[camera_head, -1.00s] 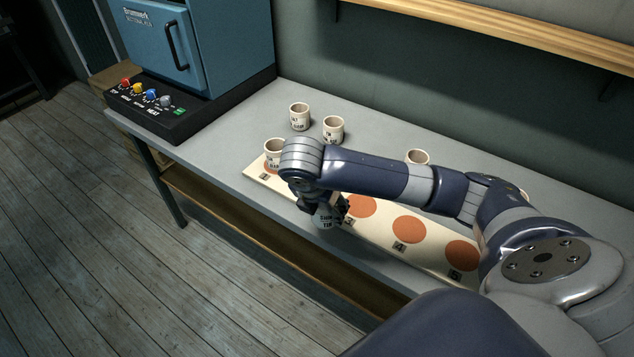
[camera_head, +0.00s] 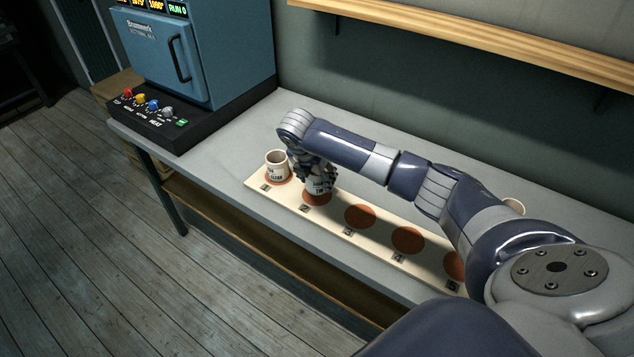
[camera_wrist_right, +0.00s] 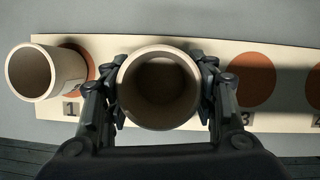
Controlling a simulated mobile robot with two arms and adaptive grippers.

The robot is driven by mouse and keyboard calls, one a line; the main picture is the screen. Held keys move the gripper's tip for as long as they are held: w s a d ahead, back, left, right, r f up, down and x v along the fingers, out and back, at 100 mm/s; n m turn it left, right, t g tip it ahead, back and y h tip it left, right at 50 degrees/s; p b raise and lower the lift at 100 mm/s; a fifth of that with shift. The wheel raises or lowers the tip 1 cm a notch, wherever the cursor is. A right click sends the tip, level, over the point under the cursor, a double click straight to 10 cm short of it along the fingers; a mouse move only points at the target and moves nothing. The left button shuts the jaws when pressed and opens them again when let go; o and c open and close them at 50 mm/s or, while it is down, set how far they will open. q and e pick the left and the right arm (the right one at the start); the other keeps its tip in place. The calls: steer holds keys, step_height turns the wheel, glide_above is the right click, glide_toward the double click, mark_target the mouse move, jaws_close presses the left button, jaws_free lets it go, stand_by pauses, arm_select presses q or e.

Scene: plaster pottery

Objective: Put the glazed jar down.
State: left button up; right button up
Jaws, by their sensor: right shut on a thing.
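The glazed jar (camera_head: 317,187) is a cream cup-shaped jar with dark lettering. My right gripper (camera_head: 319,175) is shut on it from above. The jar is upright at the orange circle numbered 2 (camera_head: 318,200) on the cream board (camera_head: 376,247). I cannot tell whether its base touches the board. In the right wrist view the jar's open mouth (camera_wrist_right: 160,88) lies between the two fingers and hides most of circle 2. My left gripper is not in view.
A second cream jar (camera_head: 277,164) stands on circle 1, left of the held jar. Circles 3 (camera_head: 360,216) and 4 (camera_head: 407,240) are bare. A blue kiln (camera_head: 200,50) stands at the back left. Another jar (camera_head: 513,205) shows partly behind my right arm.

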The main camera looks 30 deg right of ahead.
mark_target(317, 184)
steer(key=shift+w+d, duration=0.15)
steer(key=shift+w, duration=0.1)
step_height(317, 184, down, 2)
steer(key=shift+f+p, duration=0.2)
steer(key=shift+p, duration=0.3)
steer(key=shift+f, duration=0.55)
steer(key=o, duration=1.2)
steer(key=shift+f, duration=0.1)
steer(key=shift+c, duration=0.2)
steer(key=b+v, duration=0.1)
steer(key=v, duration=1.1)
